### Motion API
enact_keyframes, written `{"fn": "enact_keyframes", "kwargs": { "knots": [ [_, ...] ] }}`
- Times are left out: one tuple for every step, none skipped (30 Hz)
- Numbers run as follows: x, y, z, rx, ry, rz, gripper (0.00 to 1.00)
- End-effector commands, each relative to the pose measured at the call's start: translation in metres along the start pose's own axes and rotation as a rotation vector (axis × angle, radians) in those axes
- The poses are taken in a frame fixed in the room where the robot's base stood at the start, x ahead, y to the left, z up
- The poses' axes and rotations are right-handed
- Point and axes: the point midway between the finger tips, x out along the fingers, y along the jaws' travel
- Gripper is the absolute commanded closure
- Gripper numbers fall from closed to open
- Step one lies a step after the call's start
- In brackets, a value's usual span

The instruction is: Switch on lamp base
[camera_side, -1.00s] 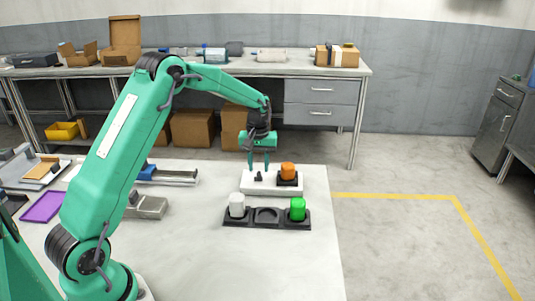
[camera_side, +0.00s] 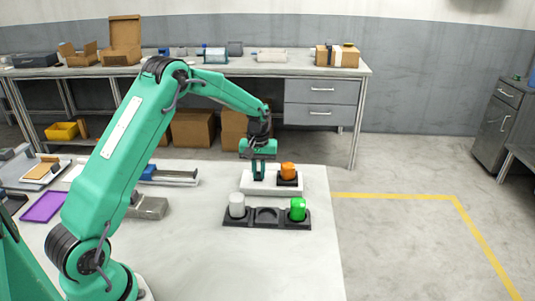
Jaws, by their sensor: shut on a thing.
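The lamp base is a white block (camera_side: 272,188) on the table, with an orange lamp (camera_side: 288,171) standing in a black socket (camera_side: 289,182) at its right. My gripper (camera_side: 258,176) is over the left part of the base, pointing down. Its fingers are closed together on the small black switch there, which they now hide. Which way the switch is tilted cannot be seen.
A black rack (camera_side: 267,223) in front of the base holds a white lamp (camera_side: 237,205) and a green lamp (camera_side: 298,208), with an empty middle place. A purple tray (camera_side: 44,206) and metal parts lie at the left. The front of the table is clear.

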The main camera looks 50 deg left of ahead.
Motion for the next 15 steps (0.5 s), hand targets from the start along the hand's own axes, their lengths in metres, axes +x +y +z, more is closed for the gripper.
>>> {"fn": "enact_keyframes", "kwargs": {
  "knots": [
    [-0.001,-0.002,0.0,-0.001,0.0,0.0,1.0],
    [-0.001,-0.004,0.0,-0.001,0.0,0.0,1.0],
    [-0.001,-0.007,0.0,-0.001,-0.001,0.0,1.0],
    [-0.001,-0.011,0.0,-0.001,-0.001,0.0,1.0],
    [-0.001,-0.014,0.0,-0.002,-0.001,0.0,1.0],
    [-0.001,-0.018,-0.001,-0.002,0.0,0.0,1.0],
    [-0.001,-0.02,0.0,-0.002,-0.001,0.0,1.0],
    [-0.001,-0.022,0.0,-0.002,-0.001,0.0,1.0],
    [-0.001,-0.023,0.0,-0.001,-0.001,0.0,1.0],
    [-0.001,-0.023,0.0,-0.001,-0.001,0.0,1.0],
    [-0.001,-0.023,0.0,-0.001,-0.001,-0.001,1.0],
    [-0.001,-0.024,0.0,-0.002,-0.002,-0.001,1.0],
    [-0.001,-0.024,0.0,-0.002,-0.002,-0.001,1.0],
    [-0.001,-0.024,0.0,-0.003,-0.003,-0.001,1.0],
    [-0.001,-0.025,-0.001,-0.003,-0.003,-0.002,1.0]
  ]
}}
